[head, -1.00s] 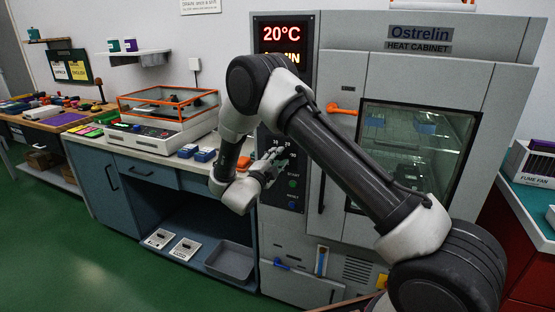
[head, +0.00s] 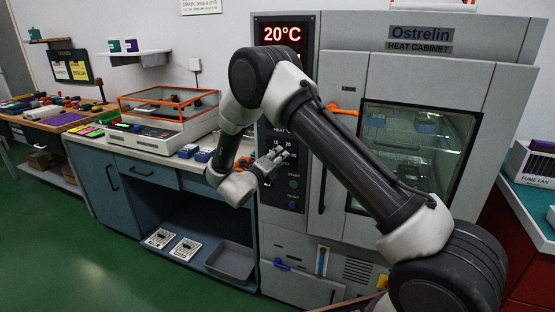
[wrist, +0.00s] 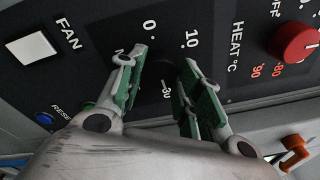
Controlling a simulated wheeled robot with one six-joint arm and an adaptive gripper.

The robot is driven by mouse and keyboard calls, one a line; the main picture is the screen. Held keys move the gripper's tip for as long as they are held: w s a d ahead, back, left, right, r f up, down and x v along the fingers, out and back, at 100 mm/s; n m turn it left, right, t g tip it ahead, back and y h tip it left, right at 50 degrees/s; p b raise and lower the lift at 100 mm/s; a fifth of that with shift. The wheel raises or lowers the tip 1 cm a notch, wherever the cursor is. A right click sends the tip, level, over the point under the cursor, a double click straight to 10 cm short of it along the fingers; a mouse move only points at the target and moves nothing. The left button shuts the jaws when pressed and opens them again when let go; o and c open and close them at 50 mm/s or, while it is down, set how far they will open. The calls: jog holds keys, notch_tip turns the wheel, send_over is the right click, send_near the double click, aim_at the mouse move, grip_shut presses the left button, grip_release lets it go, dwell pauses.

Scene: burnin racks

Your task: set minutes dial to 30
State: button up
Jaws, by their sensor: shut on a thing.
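The minutes dial (wrist: 160,68) is a dark knob on the black control panel. In the wrist view it lies between my fingertips, its face mostly lost in shadow. The marks 0, 10 and 30 stand around it; its pointer cannot be made out. My gripper (wrist: 163,75) has its green-padded fingers on either side of the dial, shut on it. In the head view my gripper (head: 282,155) reaches the panel of the heat cabinet (head: 395,75), and the dial is hidden there. The red display (head: 282,33) reads 20°C; its lower line is covered by my arm.
A red heat knob (wrist: 296,42) sits right of the dial in the wrist view. A white fan button (wrist: 31,48) and a blue reset button (wrist: 44,118) are at left. An orange door handle (head: 342,109) is close to my arm.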

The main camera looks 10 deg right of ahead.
jog(key=shift+f+m, duration=0.1)
jog(key=shift+m, duration=0.4)
jog(key=o, duration=1)
jog(key=shift+o, duration=0.2)
jog(key=v, duration=1.2)
jog(key=shift+a, duration=0.1)
